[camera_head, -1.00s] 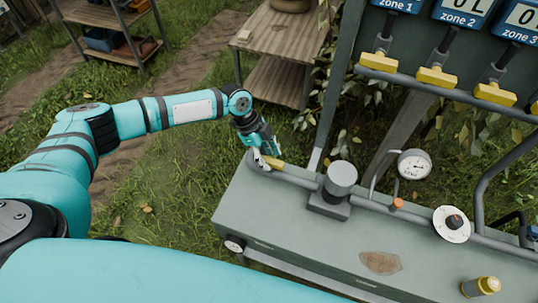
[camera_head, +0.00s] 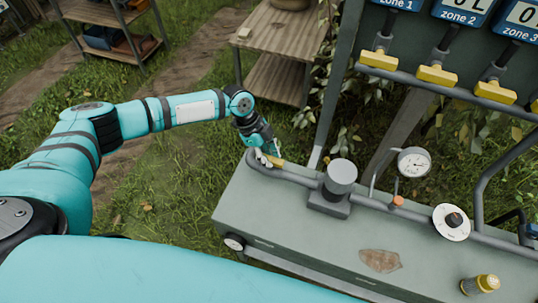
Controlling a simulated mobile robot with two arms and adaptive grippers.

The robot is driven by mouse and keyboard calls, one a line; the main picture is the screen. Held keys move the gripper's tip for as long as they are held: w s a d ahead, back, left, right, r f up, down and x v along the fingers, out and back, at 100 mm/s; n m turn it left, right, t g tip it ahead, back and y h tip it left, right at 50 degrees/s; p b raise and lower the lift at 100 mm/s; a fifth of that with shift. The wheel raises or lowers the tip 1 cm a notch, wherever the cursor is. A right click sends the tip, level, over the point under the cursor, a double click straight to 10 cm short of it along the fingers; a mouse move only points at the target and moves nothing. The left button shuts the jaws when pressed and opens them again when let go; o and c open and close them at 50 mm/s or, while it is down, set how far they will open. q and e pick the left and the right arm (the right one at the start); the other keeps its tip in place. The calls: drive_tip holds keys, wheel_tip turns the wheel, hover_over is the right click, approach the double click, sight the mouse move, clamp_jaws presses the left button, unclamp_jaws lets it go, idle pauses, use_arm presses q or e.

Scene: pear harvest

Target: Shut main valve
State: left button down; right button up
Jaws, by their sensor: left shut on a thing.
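The gripper hides part of the lever and the valve body. My right gripper is not in view; a large teal arm link of mine crosses the bottom left.
The grey cabinet (camera_head: 290,230) carries a pump-like block (camera_head: 338,185), a gauge (camera_head: 414,163) and a white dial (camera_head: 451,222). Yellow zone valves (camera_head: 437,76) hang at upper right. A wooden shelf (camera_head: 278,40) stands behind. Grass lies left.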

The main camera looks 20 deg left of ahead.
use_arm(q)
drive_tip(key=shift+w+f+m+b, duration=0.1)
drive_tip(key=shift+f+m+b, duration=0.05)
drive_tip(key=shift+m+b, duration=0.55)
drive_tip(key=m+g+b, duration=0.1)
drive_tip(key=m+b, duration=0.1)
drive_tip(key=b, duration=0.1)
drive_tip(key=shift+w+d+m+g+b, duration=0.1)
drive_tip(key=shift+m+g+b, duration=0.2)
drive_tip(key=shift+m, duration=0.1)
drive_tip(key=m+g+b, duration=0.1)
drive_tip(key=m+b, duration=0.1)
drive_tip(key=m+y+b, duration=0.1)
drive_tip(key=m, duration=0.2)
drive_tip(key=shift+d+m+g+y+b, duration=0.1)
drive_tip(key=shift+m+g+y+b, duration=0.2)
drive_tip(key=shift+g+b, duration=0.1)
drive_tip(key=m+y+b, duration=0.1)
drive_tip(key=m, duration=0.2)
drive_tip(key=shift+w+g+b, duration=0.1)
drive_tip(key=shift+g+b, duration=0.2)
drive_tip(key=shift+b, duration=0.05)
drive_tip(key=shift+d+r+m+y+b, duration=0.15)
drive_tip(key=shift+m+y+b, duration=0.25)
drive_tip(key=shift+m, duration=0.85)
drive_tip(key=shift+a+r+m+y+b, duration=0.15)
drive_tip(key=shift+m+y, duration=0.45)
drive_tip(key=shift+m, duration=0.65)
drive_tip(key=shift+d, duration=0.1)
